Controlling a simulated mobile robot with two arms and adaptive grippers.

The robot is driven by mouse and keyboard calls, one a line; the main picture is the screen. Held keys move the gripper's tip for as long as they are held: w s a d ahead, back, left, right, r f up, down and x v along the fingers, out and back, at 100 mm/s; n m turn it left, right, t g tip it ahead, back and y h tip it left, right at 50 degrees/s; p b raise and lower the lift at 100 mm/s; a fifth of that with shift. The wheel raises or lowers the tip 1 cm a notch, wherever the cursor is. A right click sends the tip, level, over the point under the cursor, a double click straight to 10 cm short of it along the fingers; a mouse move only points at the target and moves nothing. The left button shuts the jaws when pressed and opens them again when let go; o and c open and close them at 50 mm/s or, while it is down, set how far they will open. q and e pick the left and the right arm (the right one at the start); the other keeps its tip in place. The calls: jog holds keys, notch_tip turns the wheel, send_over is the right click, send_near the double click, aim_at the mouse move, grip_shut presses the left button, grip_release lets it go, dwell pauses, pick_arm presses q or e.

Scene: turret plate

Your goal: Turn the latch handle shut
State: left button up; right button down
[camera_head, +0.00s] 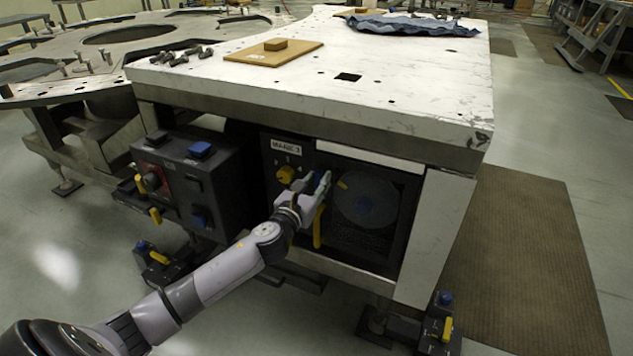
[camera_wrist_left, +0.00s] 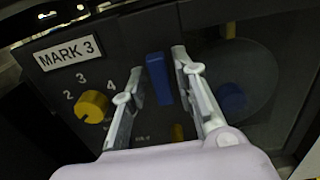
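A blue upright handle (camera_wrist_left: 158,78) stands on the dark front panel, just left of a round window (camera_head: 365,199). My left gripper (camera_head: 319,184) is at this spot in the head view and hides most of the handle. In the left wrist view my left gripper (camera_wrist_left: 158,80) is open, with one finger on each side of the blue handle. The left finger is a little apart from it; I cannot tell whether the right finger touches it. A yellow bar (camera_head: 318,226) hangs below the gripper. My right gripper is not in view.
A yellow dial (camera_head: 286,174) with numbers sits left of the gripper, under the "MARK 3" label (camera_wrist_left: 68,53). A dark control box (camera_head: 190,180) juts out further left. The white tabletop (camera_head: 400,90) overhangs the panel.

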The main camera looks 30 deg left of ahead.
pick_arm(q)
grip_shut()
jog(key=shift+n, duration=0.4)
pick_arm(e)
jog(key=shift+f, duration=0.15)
pick_arm(q)
jog(key=shift+n+p, duration=0.35)
jog(key=shift+n, duration=0.25)
jog(key=n, duration=0.2)
jog(key=shift+a+n+p, duration=0.1)
jog(key=shift+n+p, duration=0.2)
jog(key=n+p, duration=0.1)
jog(key=n, duration=0.4)
jog(key=shift+a+n, duration=0.1)
jog(key=shift+n, duration=0.2)
jog(key=shift+a+f+n+p, duration=0.15)
jog(key=shift+n+p, duration=0.45)
jog(key=shift+n, duration=1.4)
jog(key=shift+d+f+n+p, duration=0.1)
jog(key=shift+n+p, duration=0.45)
jog(key=shift+n, duration=1.45)
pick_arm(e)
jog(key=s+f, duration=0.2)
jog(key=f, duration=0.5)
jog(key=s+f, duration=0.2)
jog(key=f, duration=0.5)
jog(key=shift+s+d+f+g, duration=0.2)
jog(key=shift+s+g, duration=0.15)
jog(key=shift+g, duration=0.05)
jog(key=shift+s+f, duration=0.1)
